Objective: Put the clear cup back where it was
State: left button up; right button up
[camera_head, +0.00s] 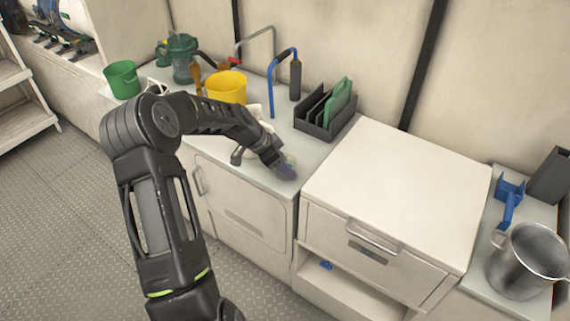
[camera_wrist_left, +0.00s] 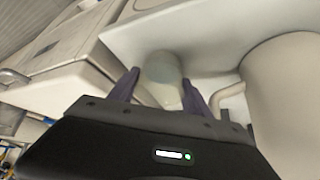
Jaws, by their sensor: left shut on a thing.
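My left gripper (camera_head: 286,172) is low over the front right part of the grey counter (camera_head: 312,160), close to the white drawer cabinet. In the left wrist view the gripper (camera_wrist_left: 159,92) is shut on the clear cup (camera_wrist_left: 162,73), with one finger on each side of it. The cup is pale and see-through. In the head view only a faint part of the cup (camera_head: 291,159) shows beside the fingers. I cannot tell whether its base touches the counter. My right gripper is not in view.
A cream jug (camera_wrist_left: 285,95) stands close on the right in the left wrist view. A yellow bucket (camera_head: 226,88), a blue tap (camera_head: 272,88) and a dark rack (camera_head: 325,115) stand behind on the counter. The white cabinet top (camera_head: 395,190) is clear.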

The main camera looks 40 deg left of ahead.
pick_arm(q)
jog(key=shift+f+b, duration=0.25)
jog(key=shift+b, duration=0.05)
jog(key=o, duration=1.5)
jog(key=shift+r, duration=0.15)
jog(key=shift+r, duration=0.1)
jog(key=shift+r+p, duration=0.1)
jog(key=shift+p, duration=0.25)
jog(key=b+v, duration=0.1)
jog(key=v, duration=1.1)
